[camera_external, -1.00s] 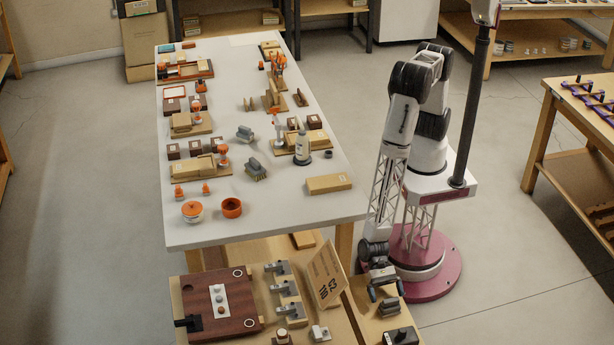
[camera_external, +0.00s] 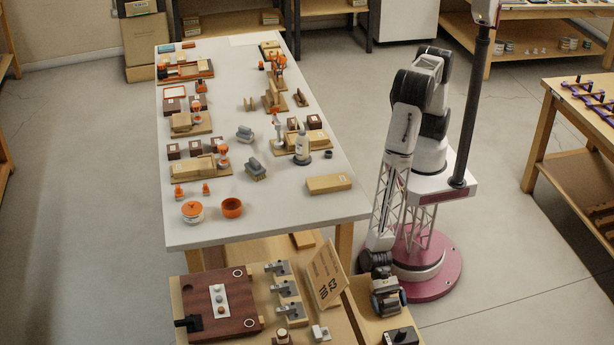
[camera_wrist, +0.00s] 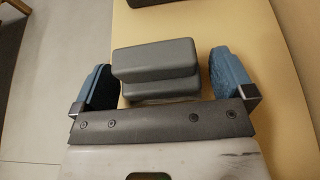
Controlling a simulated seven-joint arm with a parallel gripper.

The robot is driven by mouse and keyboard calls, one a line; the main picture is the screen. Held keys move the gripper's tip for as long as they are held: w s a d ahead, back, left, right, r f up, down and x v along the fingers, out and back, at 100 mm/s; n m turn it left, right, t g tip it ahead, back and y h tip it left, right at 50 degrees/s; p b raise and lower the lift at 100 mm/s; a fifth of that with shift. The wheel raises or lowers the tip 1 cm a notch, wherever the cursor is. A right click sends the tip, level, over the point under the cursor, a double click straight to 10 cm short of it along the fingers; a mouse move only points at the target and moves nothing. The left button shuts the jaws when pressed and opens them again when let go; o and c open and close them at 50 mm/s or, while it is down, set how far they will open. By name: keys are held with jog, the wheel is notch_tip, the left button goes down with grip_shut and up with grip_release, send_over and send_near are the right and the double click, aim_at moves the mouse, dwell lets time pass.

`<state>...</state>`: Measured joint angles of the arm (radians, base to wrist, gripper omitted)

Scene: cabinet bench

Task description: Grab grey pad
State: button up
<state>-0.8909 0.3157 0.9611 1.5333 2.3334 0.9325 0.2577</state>
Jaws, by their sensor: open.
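The grey pad (camera_wrist: 156,65) is a rounded grey block with a stepped shape, lying on the pale wooden bench top in the wrist view. My gripper (camera_wrist: 160,85) is open, with one blue-padded finger to the left of the pad and the other to its right. A small gap shows between the pad and each finger. In the external view my gripper (camera_external: 388,305) is low over the narrow bench at the lower right, and it mostly hides the pad there.
A dark grey box (camera_external: 401,337) sits nearer the front of the same narrow bench (camera_external: 368,322). Left of that are grey clamp-like parts (camera_external: 287,289) and a dark red board (camera_external: 215,308).

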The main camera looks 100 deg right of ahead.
aim_at(391, 299)
jog(key=c, duration=0.8)
jog(key=shift+r, duration=0.1)
jog(key=shift+r, duration=1.65)
jog(key=s+d, duration=0.3)
jog(key=d, duration=0.1)
jog(key=s+d+r, duration=0.1)
jog(key=s+d, duration=0.1)
jog(key=d, duration=0.3)
jog(key=s+d, duration=0.3)
jog(key=d, duration=0.1)
jog(key=shift+s+d+r, duration=0.25)
jog(key=shift+s, duration=0.1)
